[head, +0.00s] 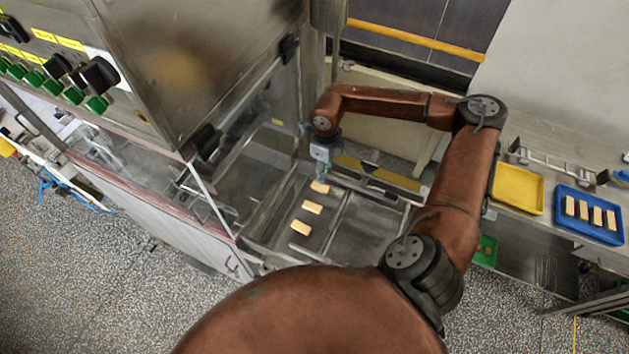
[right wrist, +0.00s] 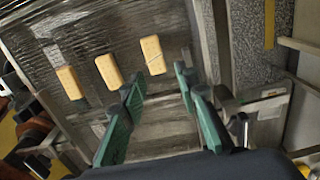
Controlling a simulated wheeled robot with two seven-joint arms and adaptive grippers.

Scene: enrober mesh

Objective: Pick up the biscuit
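Three pale rectangular biscuits lie in a row on the dark mesh belt: a near one (head: 301,227), a middle one (head: 312,207) and a far one (head: 320,187). My right gripper (head: 319,176) is above the far biscuit and partly covers it. In the right wrist view, the right gripper (right wrist: 160,78) has its two green fingers apart with nothing between them. One biscuit (right wrist: 153,55) lies just beyond the gap between the fingertips. The other two, a middle one (right wrist: 109,71) and an outer one (right wrist: 69,83), lie to its left. My left gripper is not in view.
A blue tray (head: 588,236) with several biscuits and an empty yellow tray (head: 517,190) stand on the right-hand counter. A green container (head: 486,252) sits lower down. The metal machine housing (head: 195,60) stands left of the belt. Metal rails edge the belt.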

